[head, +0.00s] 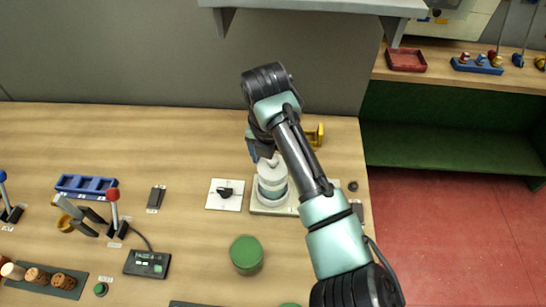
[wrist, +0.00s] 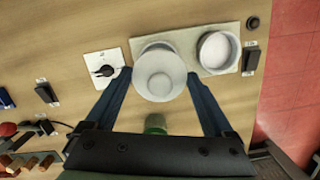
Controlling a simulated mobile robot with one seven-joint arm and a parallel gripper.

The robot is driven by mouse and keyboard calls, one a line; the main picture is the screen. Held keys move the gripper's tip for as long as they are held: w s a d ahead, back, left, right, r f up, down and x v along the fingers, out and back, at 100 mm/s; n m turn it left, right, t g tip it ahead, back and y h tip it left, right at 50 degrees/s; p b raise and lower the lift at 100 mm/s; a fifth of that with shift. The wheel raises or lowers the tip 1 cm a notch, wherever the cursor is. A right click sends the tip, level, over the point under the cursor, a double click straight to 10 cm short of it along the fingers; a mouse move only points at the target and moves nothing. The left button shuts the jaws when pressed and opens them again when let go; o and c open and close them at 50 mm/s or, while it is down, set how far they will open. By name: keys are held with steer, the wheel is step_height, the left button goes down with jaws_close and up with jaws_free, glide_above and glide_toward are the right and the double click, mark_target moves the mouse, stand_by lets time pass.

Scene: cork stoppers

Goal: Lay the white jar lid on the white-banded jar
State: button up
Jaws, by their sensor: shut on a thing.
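The white jar lid (wrist: 160,66) is between the two blue fingers of my gripper (wrist: 160,75), and the fingers are shut on it. In the head view the lid (head: 271,164) is over a pale jar (head: 273,188) on a cream base plate (head: 262,208). Whether the lid touches this jar's rim cannot be told. A second, open white jar (wrist: 217,50) stands to the right on the same plate in the wrist view; my arm hides it in the head view. The white band is not clear on either jar.
A white card with a black knob (head: 225,193) lies left of the plate. A green cylinder (head: 246,254) stands in front. Further left are a blue rack (head: 87,185), a red-topped lever (head: 114,203), a small control box (head: 147,263) and a cork tray (head: 62,285).

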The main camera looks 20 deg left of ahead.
steer(key=shift+f, duration=0.45)
stand_by(1.1)
steer(key=o, duration=1)
steer(key=shift+o, duration=0.2)
steer(key=shift+r, duration=0.1)
steer(key=shift+r+p, duration=3.15)
steer(key=shift+r, duration=0.25)
